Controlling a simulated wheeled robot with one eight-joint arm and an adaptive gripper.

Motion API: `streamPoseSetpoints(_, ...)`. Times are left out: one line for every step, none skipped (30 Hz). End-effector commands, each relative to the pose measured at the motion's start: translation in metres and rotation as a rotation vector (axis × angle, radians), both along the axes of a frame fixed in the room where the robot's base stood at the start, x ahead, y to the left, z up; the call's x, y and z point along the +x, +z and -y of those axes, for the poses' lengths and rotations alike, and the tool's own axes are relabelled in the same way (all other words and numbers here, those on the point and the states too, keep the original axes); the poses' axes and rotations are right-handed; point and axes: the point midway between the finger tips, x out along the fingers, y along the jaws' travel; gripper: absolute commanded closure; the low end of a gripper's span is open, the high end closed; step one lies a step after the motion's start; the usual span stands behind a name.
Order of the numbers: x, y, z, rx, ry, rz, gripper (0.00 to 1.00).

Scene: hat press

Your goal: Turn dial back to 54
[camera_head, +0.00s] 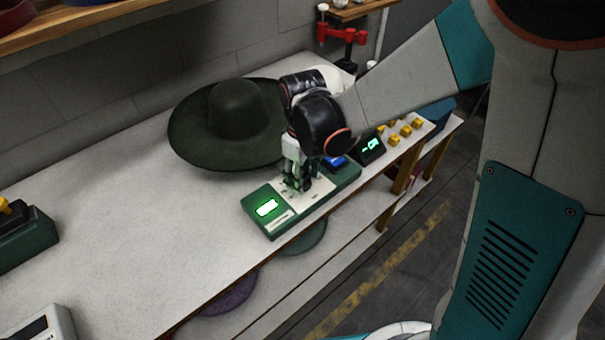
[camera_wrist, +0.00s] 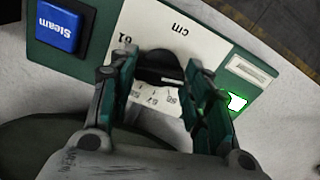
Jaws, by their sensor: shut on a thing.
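The dark dial (camera_wrist: 160,66) sits on the white scale plate (camera_wrist: 188,33) of a green control box (camera_head: 262,227). The plate reads "cm" and "61", with smaller numbers partly hidden by my fingers. My gripper (camera_wrist: 157,78) is shut on the dial, one finger on each side. In the head view my gripper (camera_head: 296,182) points down onto the box and mostly hides the dial. The dial's exact setting cannot be read. A lit green-white display (camera_head: 267,208) on the box also shows in the wrist view (camera_wrist: 237,102); its digits are washed out.
A blue Steam button (camera_wrist: 58,27) is on the same box. A dark green wide-brimmed hat (camera_head: 228,128) lies behind my gripper. A small black display (camera_head: 371,148) and several yellow knobs (camera_head: 405,131) stand to the right. The left middle of the white table (camera_head: 130,215) is clear.

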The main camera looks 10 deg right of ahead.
Motion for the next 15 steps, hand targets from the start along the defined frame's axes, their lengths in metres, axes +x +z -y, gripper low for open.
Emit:
streamPoseSetpoints(-0.0002, -0.0002, 0.0001, 0.0, 0.012, 0.0, 0.79)
streamPoseSetpoints(-0.0002, -0.0002, 0.0001, 0.0, 0.02, 0.0, 0.79)
streamPoseSetpoints(-0.0002, -0.0002, 0.0001, 0.0, 0.027, 0.0, 0.79)
streamPoseSetpoints(-0.0002, -0.0002, 0.0001, 0.0, 0.032, 0.0, 0.79)
streamPoseSetpoints(-0.0002, -0.0003, 0.0001, 0.0, 0.035, 0.0, 0.79)
streamPoseSetpoints(-0.0001, -0.0003, 0.0001, 0.0, 0.04, 0.0, 0.79)
streamPoseSetpoints(-0.0001, -0.0003, 0.0001, 0.0, 0.042, 0.0, 0.79)
streamPoseSetpoints(-0.0001, -0.0003, 0.0001, 0.0, 0.044, 0.0, 0.79)
streamPoseSetpoints(-0.0001, -0.0003, 0.0001, 0.0, 0.046, 0.0, 0.79)
streamPoseSetpoints(-0.0001, -0.0002, 0.0001, 0.0, 0.047, 0.0, 0.79)
streamPoseSetpoints(-0.0002, -0.0002, 0.0001, 0.0, 0.047, 0.0, 0.79)
streamPoseSetpoints(-0.0002, -0.0002, 0.0001, 0.0, 0.047, 0.0, 0.79)
streamPoseSetpoints(-0.0002, -0.0002, 0.0001, 0.0, 0.047, 0.0, 0.79)
streamPoseSetpoints(-0.0002, -0.0002, 0.0001, 0.0, 0.047, 0.0, 0.79)
streamPoseSetpoints(-0.0002, -0.0002, 0.0001, 0.0, 0.047, 0.0, 0.79)
